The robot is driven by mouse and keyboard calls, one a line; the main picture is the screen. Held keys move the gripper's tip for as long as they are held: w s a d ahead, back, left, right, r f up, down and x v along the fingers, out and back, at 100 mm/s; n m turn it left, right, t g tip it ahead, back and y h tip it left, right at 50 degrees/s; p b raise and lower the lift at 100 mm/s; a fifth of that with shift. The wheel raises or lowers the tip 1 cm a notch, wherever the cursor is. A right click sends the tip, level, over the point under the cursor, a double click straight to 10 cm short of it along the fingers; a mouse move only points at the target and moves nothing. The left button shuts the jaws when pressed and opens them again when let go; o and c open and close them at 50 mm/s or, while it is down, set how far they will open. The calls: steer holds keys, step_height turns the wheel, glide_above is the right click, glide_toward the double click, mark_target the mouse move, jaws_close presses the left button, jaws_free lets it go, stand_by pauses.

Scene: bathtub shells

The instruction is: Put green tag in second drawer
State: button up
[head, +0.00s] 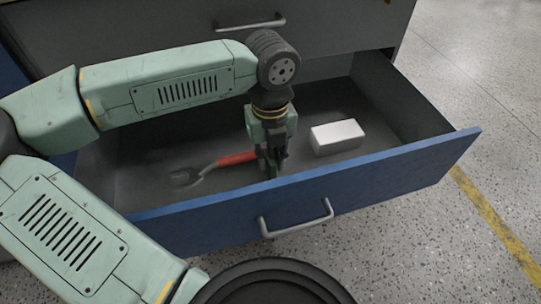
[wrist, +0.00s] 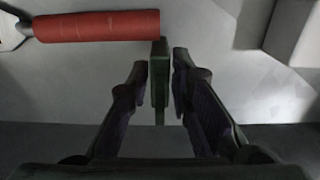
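The green tag (wrist: 160,72) shows in the wrist view as a narrow dark green upright piece between the fingertips of my gripper (wrist: 161,65). Thin gaps show between the tag and both fingers, so the gripper looks slightly open around it. In the head view, my gripper (head: 271,165) points down inside an open blue-fronted drawer (head: 385,182), close behind its front panel. The tag cannot be told apart from the gripper there. A closed grey drawer front (head: 180,27) is above the open drawer.
A red-handled tool (head: 236,158) with a grey metal head lies left of my gripper, and its handle (wrist: 95,26) is close to the tag. A white box (head: 337,137) lies to the right. The drawer's metal handle (head: 297,219) sticks out in front. Open floor lies right.

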steer(key=shift+o, duration=1.2)
steer(key=shift+r+p, duration=0.4)
steer(key=shift+r, duration=0.05)
step_height(320, 180, up, 12)
steer(key=shift+f+p, duration=0.25)
steer(key=shift+p, duration=0.6)
steer(key=shift+c, duration=0.4)
